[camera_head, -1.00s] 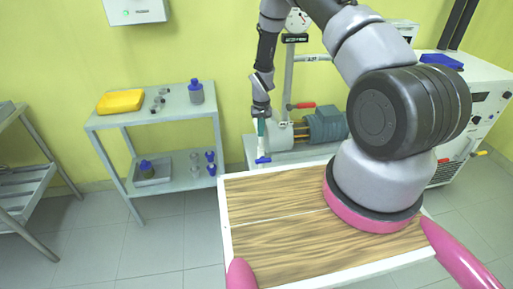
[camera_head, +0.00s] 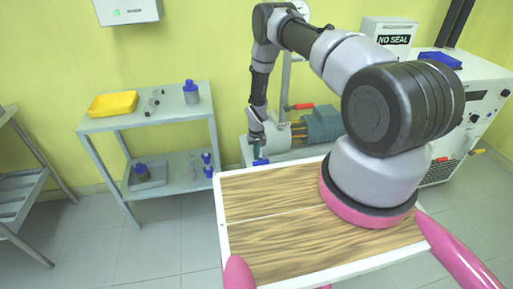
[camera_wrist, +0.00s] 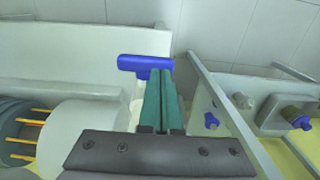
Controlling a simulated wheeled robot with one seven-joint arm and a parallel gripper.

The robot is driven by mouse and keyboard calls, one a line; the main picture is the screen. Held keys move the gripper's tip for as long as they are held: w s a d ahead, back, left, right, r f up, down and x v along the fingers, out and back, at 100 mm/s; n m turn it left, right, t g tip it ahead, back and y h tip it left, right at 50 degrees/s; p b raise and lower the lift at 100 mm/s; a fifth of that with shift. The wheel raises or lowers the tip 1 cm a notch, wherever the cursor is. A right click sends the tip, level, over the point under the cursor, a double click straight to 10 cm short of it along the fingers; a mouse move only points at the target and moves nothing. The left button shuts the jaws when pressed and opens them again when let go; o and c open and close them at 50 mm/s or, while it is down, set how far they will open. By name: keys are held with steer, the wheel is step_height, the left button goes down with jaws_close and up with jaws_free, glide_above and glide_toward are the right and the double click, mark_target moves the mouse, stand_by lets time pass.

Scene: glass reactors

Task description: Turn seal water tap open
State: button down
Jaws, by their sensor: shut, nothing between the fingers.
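A blue tap handle (camera_wrist: 146,64), taken as the seal water tap, lies crosswise just beyond my fingertips in the wrist view. In the head view it is a small blue piece (camera_head: 261,162) low on the pump stand, beside the bench's back left corner. My gripper (camera_wrist: 161,76) has long green fingers, close together with nothing between them. The tips overlap the lower right part of the handle in the picture; I cannot tell if they touch it. In the head view my gripper (camera_head: 256,153) points down just above the handle. The tap's body is mostly hidden.
The pump motor (camera_head: 322,124) and a red lever (camera_head: 301,106) are right of my gripper. A grey shelf (camera_head: 150,125) with bottles stands to the left. A wood-topped surface (camera_head: 290,240) is in front. A box reading NO SEAL (camera_head: 393,38) is behind my arm.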

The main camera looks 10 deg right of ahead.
steer(key=shift+f, duration=0.65)
